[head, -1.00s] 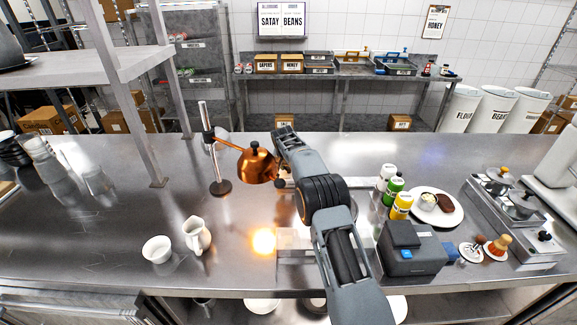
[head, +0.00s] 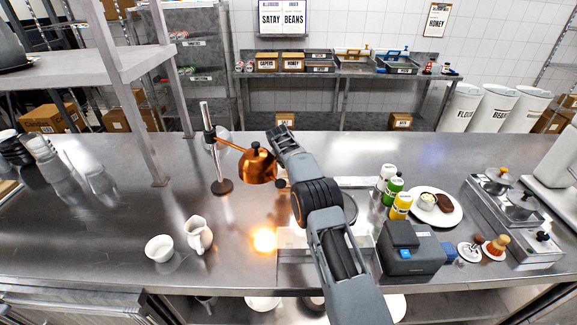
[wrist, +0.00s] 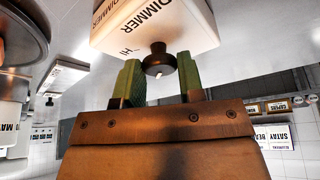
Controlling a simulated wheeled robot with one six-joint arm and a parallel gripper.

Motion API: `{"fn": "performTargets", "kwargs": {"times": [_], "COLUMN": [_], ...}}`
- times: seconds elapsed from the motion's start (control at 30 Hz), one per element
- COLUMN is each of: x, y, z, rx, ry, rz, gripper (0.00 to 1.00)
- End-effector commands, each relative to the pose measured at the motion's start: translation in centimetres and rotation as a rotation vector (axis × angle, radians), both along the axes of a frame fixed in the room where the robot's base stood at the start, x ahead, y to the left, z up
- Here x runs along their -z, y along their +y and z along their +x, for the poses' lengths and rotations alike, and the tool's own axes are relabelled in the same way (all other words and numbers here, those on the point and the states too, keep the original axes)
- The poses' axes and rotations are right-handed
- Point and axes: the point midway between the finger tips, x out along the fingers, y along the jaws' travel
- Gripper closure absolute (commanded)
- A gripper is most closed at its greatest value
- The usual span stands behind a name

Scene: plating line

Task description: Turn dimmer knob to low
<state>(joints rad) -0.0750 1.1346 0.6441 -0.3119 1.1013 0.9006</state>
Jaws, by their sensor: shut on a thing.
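In the wrist view, a white dimmer box (wrist: 165,20) with black "DIMMER" lettering fills the top. A dark round knob (wrist: 158,57) with a pale mark stands out from its face, and the letters "HI" show beside it. The two green fingers of my gripper (wrist: 160,77) are on either side of the knob, shut on it. In the head view, my arm hides the gripper's fingers, the dimmer box and the knob. The knob's exact setting cannot be told.
A copper heat lamp (head: 257,167) hangs from a stand (head: 222,187) just left of my arm, with a bright glow on the counter (head: 120,215). A white pitcher (head: 198,234) and bowl (head: 159,248) stand left; bottles (head: 394,190) and a plate (head: 450,219) stand right.

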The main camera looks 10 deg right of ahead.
Motion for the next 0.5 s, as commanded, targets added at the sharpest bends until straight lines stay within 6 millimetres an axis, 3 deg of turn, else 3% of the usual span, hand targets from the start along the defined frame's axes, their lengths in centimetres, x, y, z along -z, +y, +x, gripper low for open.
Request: {"fn": "performTargets", "kwargs": {"times": [0.07, 0.1, 0.33, 0.5], "x": [-0.10, -0.10, -0.05, -0.03], "y": [0.08, 0.08, -0.01, -0.06], "z": [0.04, 0.04, 0.02, 0.01], "rx": [-0.001, -0.002, -0.001, 0.000], "ry": [-0.003, -0.002, -0.002, -0.001], "rz": [0.001, 0.001, 0.001, 0.001], "gripper": [0.88, 0.62, 0.40, 0.39]}}
